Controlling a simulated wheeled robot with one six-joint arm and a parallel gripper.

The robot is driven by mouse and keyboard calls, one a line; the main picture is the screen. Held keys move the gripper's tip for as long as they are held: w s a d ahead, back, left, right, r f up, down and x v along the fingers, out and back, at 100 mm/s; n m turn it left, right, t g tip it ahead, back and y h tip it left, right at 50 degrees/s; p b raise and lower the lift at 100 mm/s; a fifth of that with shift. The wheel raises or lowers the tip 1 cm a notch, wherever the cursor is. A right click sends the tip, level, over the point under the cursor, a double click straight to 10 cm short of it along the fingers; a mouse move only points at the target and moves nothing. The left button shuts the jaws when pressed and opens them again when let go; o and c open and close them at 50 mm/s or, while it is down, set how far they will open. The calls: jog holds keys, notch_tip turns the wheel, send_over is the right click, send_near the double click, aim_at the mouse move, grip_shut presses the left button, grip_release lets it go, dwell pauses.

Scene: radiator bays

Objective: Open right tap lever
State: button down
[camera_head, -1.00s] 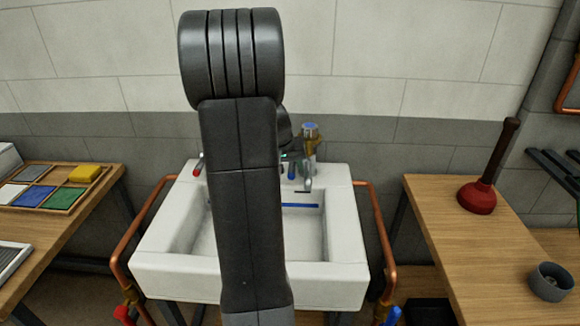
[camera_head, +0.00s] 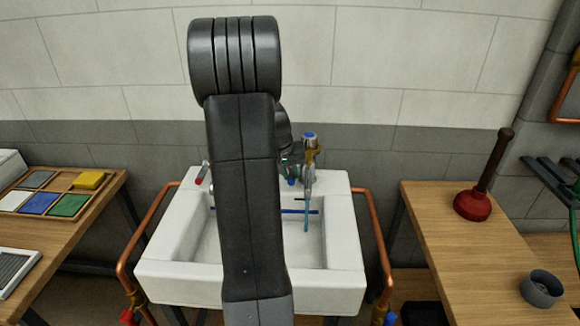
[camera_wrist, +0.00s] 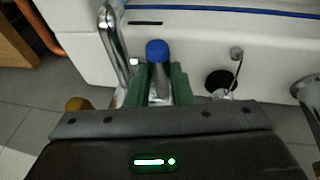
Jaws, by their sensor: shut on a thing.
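The right tap lever (camera_head: 291,182) has a blue tip and sits at the back of the white sink (camera_head: 345,270), left of the metal spout (camera_head: 308,184). In the wrist view the lever's blue tip (camera_wrist: 158,49) stands between the two green fingers of my gripper (camera_wrist: 158,80), which is shut on the lever. The spout (camera_wrist: 113,45) is beside the fingers there. In the head view my arm hides most of the gripper. A thin bluish stream of water (camera_head: 306,214) falls from the spout into the basin.
A red-tipped lever (camera_head: 201,174) is at the sink's back left. Copper pipes (camera_head: 374,225) run along both sides of the sink. A plunger (camera_head: 474,201) and a grey cup (camera_head: 542,288) stand on the right bench.

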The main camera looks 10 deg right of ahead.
jog(key=shift+w+d+r+g+p, duration=0.1)
jog(key=shift+w+r+g+p, duration=0.3)
jog(key=shift+p, duration=1.15)
jog(key=shift+w+d+r+g+p, duration=0.1)
jog(key=shift+r+g+p, duration=0.5)
jog(key=shift+p, duration=0.9)
jog(key=shift+w+g+y+p, duration=0.15)
jog(key=shift+g+y+p, duration=0.2)
jog(key=shift+p, duration=0.35)
jog(key=c, duration=1.3)
grip_release()
notch_tip(320, 180, up, 14)
jog(key=a+b, duration=0.1)
jog(key=a, duration=0.1)
jog(key=shift+w+a+f, duration=0.15)
jog(key=shift+a+f, duration=0.1)
jog(key=shift+a, duration=0.05)
